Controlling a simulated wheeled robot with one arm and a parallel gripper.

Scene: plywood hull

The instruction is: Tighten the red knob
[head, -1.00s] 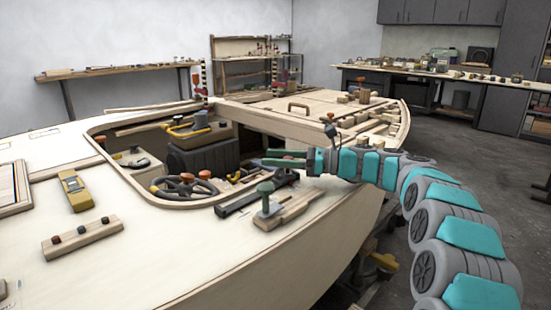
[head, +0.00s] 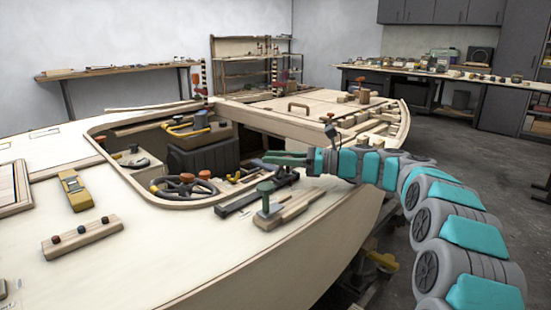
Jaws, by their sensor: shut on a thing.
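My gripper (head: 284,158) reaches left over the right edge of the hull's open well, its green fingers close together. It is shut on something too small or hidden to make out. Several reddish knobs show, and I cannot tell which one the task means. One orange-red knob (head: 205,174) is by the dark handwheel (head: 180,188) in the well, left of my gripper and apart from it.
A black box (head: 205,158) and yellow-handled tools fill the well. A yellow tool (head: 75,190) lies on the left deck. The front deck (head: 190,265) is mostly clear.

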